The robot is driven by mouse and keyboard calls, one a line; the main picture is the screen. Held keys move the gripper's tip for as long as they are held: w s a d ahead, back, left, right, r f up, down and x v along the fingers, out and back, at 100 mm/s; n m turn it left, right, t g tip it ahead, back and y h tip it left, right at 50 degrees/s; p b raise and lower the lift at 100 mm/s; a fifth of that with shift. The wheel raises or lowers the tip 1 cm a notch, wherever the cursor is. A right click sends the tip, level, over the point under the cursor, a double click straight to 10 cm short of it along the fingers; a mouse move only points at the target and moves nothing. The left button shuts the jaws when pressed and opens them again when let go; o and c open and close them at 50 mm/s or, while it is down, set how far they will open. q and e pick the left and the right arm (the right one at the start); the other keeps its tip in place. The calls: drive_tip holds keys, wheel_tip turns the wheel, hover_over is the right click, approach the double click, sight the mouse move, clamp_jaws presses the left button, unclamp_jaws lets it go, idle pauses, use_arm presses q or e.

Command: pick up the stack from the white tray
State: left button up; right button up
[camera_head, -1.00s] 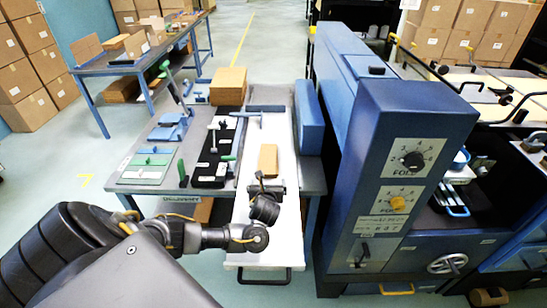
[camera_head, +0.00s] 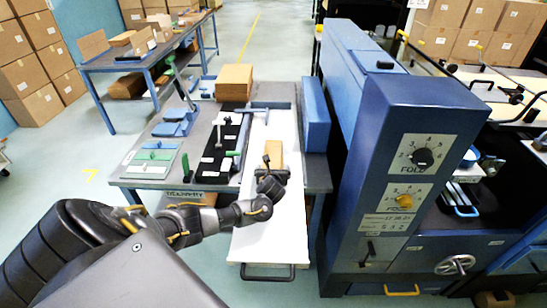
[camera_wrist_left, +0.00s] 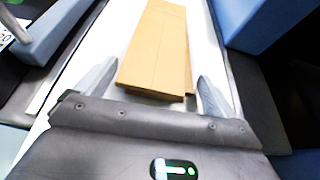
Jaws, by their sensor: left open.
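The stack (camera_head: 274,155) is a small pile of flat brown kraft pieces lying on the long white tray (camera_head: 262,240). In the left wrist view the stack (camera_wrist_left: 157,50) shows at close range, its near end between the fingers, with a lower piece slightly offset at the right. My left gripper (camera_head: 272,172) is open at the near end of the stack. In the left wrist view its two grey fingers (camera_wrist_left: 155,85) stand apart on either side of the stack's near end; I cannot tell whether they touch it. My right gripper is not in view.
A blue block (camera_head: 315,118) runs along the tray's right side, beside the tall blue folding machine (camera_head: 385,180). A black tool mat (camera_head: 215,165) and green plates (camera_head: 150,160) lie left of the tray. A brown box stack (camera_head: 234,82) stands behind. The tray's near part is clear.

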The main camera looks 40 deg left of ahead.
use_arm(q)
drive_tip(key=shift+a, duration=0.1)
drive_tip(key=c, duration=1.2)
drive_tip(key=shift+w, duration=0.1)
drive_tip(key=shift+r, duration=0.55)
wheel_tip(320, 180, up, 3)
drive_tip(key=shift+f, duration=0.15)
drive_tip(key=a+r+p+v, duration=0.1)
drive_tip(key=r+p+v, duration=0.2)
drive_tip(key=p+v, duration=0.5)
drive_tip(key=v, duration=0.8)
drive_tip(key=shift+w+d, duration=0.15)
drive_tip(key=shift+w, duration=0.1)
